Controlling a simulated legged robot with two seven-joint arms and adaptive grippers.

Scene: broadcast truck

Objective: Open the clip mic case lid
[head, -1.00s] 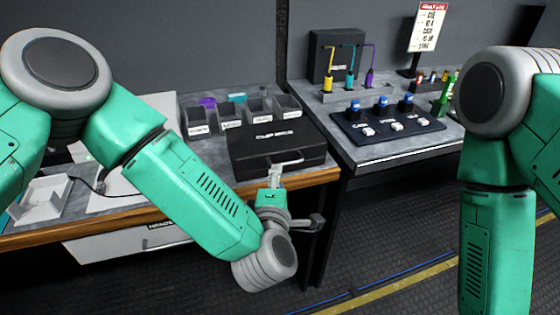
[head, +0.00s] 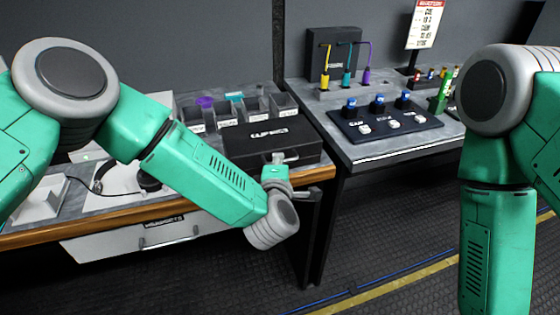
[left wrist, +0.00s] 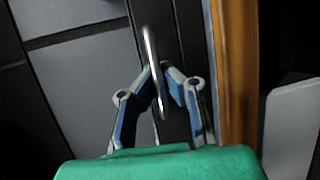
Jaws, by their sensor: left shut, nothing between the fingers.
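The black clip mic case (head: 262,137) sits on the left bench near its front edge, with its lid down. Its front metal handle (left wrist: 150,50) shows in the left wrist view. My left gripper (head: 279,162) is at the case's front, partly hidden by its own wrist in the head view. In the left wrist view its fingers (left wrist: 163,72) meet at the tips right by the handle, which crosses over them; I cannot tell whether they touch it. The fingers are shut with nothing gripped. My right arm is at the right, its gripper out of view.
Grey bins (head: 228,112) stand behind the case. The bench's wooden edge (head: 310,174) runs below it, above a white drawer (head: 140,238). A headset (head: 148,180) lies to the left. A button panel (head: 385,124) is on the right bench.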

